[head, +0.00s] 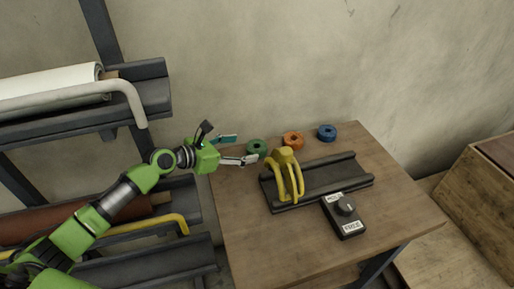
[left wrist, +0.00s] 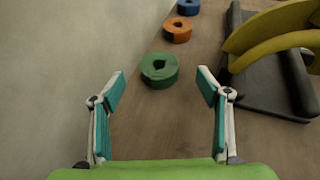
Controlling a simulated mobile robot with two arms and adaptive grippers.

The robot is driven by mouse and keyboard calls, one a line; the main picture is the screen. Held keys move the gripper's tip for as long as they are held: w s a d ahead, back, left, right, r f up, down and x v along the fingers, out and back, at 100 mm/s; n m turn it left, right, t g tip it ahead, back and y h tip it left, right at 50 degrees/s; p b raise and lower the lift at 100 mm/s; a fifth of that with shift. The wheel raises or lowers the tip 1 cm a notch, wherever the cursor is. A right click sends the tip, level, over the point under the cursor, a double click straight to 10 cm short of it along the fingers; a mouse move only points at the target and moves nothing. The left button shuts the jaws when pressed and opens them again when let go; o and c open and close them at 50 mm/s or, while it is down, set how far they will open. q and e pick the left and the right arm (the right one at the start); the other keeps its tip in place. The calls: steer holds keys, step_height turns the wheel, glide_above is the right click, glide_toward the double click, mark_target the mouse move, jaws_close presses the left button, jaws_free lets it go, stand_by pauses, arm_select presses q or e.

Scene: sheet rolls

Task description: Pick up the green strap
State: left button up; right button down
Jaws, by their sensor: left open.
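The green strap (head: 256,147) is a small rolled ring lying on the back left part of the wooden table in the head view. In the left wrist view the green strap (left wrist: 159,71) lies ahead of my left gripper, between the lines of its two fingers and a little beyond the tips. My left gripper (head: 237,149) is open and empty; its spread teal-padded fingers also show in the left wrist view (left wrist: 161,87). It appears apart from the strap. My right gripper is not in view.
An orange strap (head: 293,139) and a blue strap (head: 327,132) lie right of the green one. A dark cradle (head: 330,178) with a yellow clamp (head: 284,172) stands close by. A control box (head: 345,214) sits in front. A rack (head: 150,97) with rolls stands left.

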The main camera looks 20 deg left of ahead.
mark_target(255, 146)
arm_select(q)
steer(key=shift+x, duration=1.65)
steer(key=x, duration=0.3)
steer(key=shift+w+f+b, duration=0.25)
steer(key=shift+f+b, duration=0.15)
steer(key=shift+w+d+f, duration=0.15)
steer(key=shift+w+d, duration=0.05)
steer(key=shift+s, duration=0.1)
steer(key=shift+c, duration=0.7)
steer(key=c, duration=1.1)
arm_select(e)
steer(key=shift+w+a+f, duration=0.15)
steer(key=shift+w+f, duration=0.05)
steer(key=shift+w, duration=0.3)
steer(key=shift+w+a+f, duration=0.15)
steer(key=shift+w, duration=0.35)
